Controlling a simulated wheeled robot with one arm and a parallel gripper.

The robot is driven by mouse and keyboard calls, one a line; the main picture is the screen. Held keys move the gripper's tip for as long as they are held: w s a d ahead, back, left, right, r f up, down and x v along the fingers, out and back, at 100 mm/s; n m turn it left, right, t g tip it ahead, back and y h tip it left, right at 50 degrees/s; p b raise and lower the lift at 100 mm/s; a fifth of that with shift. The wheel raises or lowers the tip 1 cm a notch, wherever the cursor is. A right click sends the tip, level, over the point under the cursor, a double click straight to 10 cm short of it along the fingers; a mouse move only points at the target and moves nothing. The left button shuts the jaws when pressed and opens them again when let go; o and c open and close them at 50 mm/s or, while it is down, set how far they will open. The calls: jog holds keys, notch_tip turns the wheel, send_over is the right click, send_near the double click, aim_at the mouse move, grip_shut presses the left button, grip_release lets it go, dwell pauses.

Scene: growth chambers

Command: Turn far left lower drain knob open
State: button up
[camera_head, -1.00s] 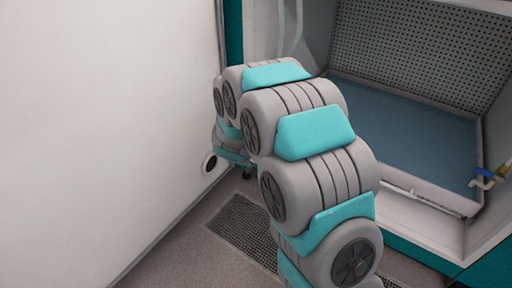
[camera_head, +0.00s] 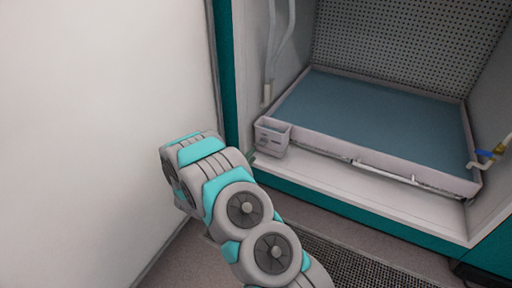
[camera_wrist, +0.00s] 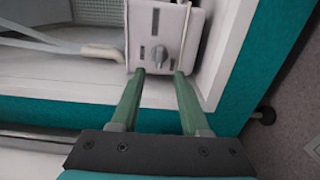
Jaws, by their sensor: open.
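In the wrist view a small grey knob (camera_wrist: 159,56) sits on the front of a white box (camera_wrist: 178,22). Its pointer looks roughly upright in that picture. The same box (camera_head: 271,138) stands at the left front corner of the chamber's blue-floored tray in the head view, where the knob is too small to make out. My gripper (camera_wrist: 159,74) is open. Its two green fingers point at the box, one on each side of the knob's line. The fingertips appear just short of the knob; contact cannot be told. My gripper is hidden in the head view.
A white wall (camera_head: 100,130) is close on the left of my arm. The chamber's teal frame (camera_head: 229,90) edges the opening. A pipe runs along the tray front (camera_head: 385,172). A blue-handled valve (camera_head: 485,154) is at the right. A floor grate (camera_head: 350,262) lies below.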

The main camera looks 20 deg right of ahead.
aim_at(261, 145)
jog(key=shift+b+x, duration=0.35)
jog(key=shift+x, duration=3.45)
jog(key=shift+c, duration=0.2)
jog(key=shift+s, duration=0.1)
grip_shut()
